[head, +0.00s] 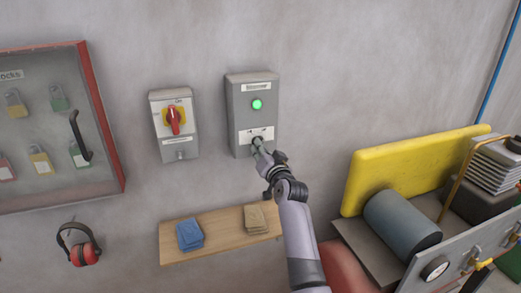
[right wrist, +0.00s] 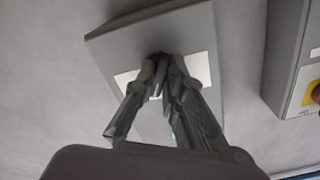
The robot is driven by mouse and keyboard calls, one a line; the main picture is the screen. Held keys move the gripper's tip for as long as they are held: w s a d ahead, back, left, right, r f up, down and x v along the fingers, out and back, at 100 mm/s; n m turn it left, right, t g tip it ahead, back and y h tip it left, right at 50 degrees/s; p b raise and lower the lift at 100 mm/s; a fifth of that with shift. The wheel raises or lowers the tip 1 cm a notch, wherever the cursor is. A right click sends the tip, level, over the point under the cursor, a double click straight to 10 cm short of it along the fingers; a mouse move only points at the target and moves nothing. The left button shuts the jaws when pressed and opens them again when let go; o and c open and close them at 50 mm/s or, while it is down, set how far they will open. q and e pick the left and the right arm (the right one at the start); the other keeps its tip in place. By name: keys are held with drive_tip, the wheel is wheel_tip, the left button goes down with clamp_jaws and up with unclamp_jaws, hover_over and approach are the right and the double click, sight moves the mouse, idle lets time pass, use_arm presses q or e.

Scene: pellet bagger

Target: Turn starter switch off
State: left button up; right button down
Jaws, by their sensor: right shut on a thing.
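The starter box (head: 241,121) is a grey wall box with a label at its top and a lit green lamp (head: 257,104). In the right wrist view the two fingers (right wrist: 161,72) meet at the knob in front of the white plate (right wrist: 198,68). The knob's exact angle cannot be told. My left gripper is not in view.
A grey box with a red and yellow rotary switch (head: 174,120) hangs left of the starter box. A wooden shelf (head: 215,243) with blue and tan cloths is below. A red-framed padlock cabinet (head: 106,130) is at left; machinery with a yellow guard (head: 400,170) stands right.

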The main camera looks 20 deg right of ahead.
idle(0.4)
drive_tip(key=n, duration=1.1)
drive_tip(key=shift+d+n, duration=0.25)
drive_tip(key=shift+n, duration=0.15)
idle(0.3)
drive_tip(key=c, duration=1.7)
unclamp_jaws()
drive_tip(key=shift+o, duration=0.2)
